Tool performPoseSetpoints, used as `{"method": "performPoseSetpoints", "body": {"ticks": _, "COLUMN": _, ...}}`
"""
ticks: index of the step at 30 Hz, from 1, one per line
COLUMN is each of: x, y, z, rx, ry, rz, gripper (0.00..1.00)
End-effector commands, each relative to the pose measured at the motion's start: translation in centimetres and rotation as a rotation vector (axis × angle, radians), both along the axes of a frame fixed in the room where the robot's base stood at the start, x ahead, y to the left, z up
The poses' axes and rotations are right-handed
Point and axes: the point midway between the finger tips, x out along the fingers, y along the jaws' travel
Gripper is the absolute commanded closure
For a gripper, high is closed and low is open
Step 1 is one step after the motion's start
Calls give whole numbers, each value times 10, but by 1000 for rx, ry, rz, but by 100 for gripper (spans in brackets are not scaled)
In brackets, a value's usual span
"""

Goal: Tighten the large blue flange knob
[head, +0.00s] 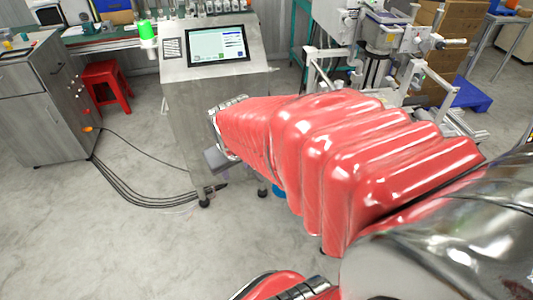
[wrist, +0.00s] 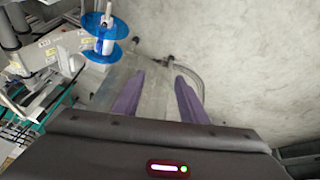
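I cannot tell which part is the knob of the task. My gripper (wrist: 159,76) is open, its two purple fingers spread apart with nothing gripped between them. The discs are beyond and to the left of the fingertips, apart from them. In the head view, my red-sleeved arm covers the middle, and a small blue patch (head: 278,190) shows below it; I cannot tell what it belongs to.
A metal cabinet with a screen (head: 217,46) stands behind my arm. Pale machinery (head: 385,35) is at the upper right, with brown boxes (head: 445,45) beyond. A red stool (head: 106,85) and cables (head: 140,200) are at left. Bare floor (wrist: 265,70) fills the wrist view's right.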

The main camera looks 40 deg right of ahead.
Motion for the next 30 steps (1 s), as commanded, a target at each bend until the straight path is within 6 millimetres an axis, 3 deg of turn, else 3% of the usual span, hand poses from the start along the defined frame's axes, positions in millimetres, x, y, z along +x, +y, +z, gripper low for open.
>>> {"method": "performPoseSetpoints", "body": {"ticks": 8, "x": 5, "y": -71, "z": -57, "rx": -19, "ry": 56, "rz": -79, "gripper": 61}}
{"method": "performPoseSetpoints", "body": {"ticks": 14, "x": -2, "y": -118, "z": -101, "rx": -21, "ry": 89, "rz": -129, "gripper": 61}}
{"method": "performPoseSetpoints", "body": {"ticks": 21, "x": -22, "y": -168, "z": -160, "rx": -10, "ry": 123, "rz": -178, "gripper": 61}}
{"method": "performPoseSetpoints", "body": {"ticks": 30, "x": -62, "y": -217, "z": -239, "rx": 24, "ry": 147, "rz": -234, "gripper": 61}}
